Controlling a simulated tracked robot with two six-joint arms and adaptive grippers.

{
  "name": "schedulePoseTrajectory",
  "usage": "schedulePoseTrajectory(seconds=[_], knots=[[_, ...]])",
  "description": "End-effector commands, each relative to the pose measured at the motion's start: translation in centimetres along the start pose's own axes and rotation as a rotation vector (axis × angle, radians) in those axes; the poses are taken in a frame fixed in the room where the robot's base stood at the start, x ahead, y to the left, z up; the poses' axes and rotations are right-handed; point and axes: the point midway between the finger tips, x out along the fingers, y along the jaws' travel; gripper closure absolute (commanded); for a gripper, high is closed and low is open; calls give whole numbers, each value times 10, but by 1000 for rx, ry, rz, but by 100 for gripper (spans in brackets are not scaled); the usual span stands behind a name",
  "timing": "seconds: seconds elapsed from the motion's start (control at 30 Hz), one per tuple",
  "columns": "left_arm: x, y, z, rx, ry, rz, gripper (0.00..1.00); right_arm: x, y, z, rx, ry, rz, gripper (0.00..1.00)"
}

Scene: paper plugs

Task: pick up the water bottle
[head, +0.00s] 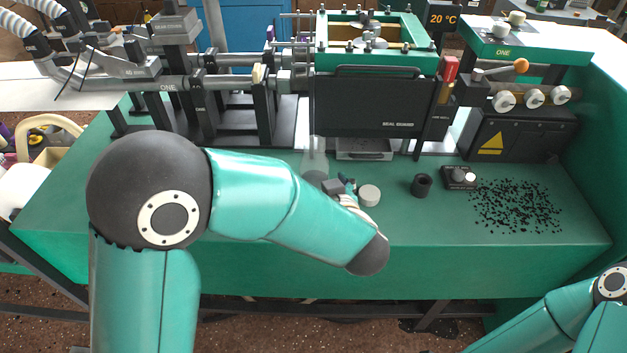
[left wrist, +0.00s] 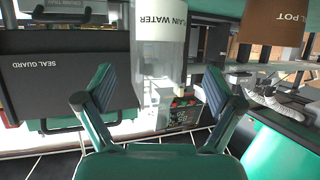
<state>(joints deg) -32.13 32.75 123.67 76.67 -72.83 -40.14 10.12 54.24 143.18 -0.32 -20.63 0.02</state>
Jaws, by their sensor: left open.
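The water bottle (head: 316,160) is clear and stands on the green bench, in front of the machine's dark guard; my left arm hides its lower part in the head view. In the left wrist view the bottle (left wrist: 155,98) shows its white "PLAIN WATER" label at the top of the picture. My left gripper (head: 338,188) is mostly hidden behind its own arm in the head view. In the left wrist view my left gripper (left wrist: 157,78) is open, with a finger on each side of the bottle and gaps on both sides. My right gripper is out of view.
The black seal guard (head: 367,105) stands behind the bottle. Black pellets (head: 515,205) lie scattered farther right. The front bench strip is clear.

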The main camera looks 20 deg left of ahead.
Motion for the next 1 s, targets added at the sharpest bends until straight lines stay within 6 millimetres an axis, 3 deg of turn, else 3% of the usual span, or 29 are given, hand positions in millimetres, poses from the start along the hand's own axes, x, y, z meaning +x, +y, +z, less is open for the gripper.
schedulePoseTrajectory(seconds=[0.33, 0.63, 1.0], knots=[[44, 4, 1, -1, 0, -2, 7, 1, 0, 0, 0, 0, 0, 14], [48, 5, 1, 0, 0, 2, 7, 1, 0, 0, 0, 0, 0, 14], [48, 5, 1, 0, 1, 1, 66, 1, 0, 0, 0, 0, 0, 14]])
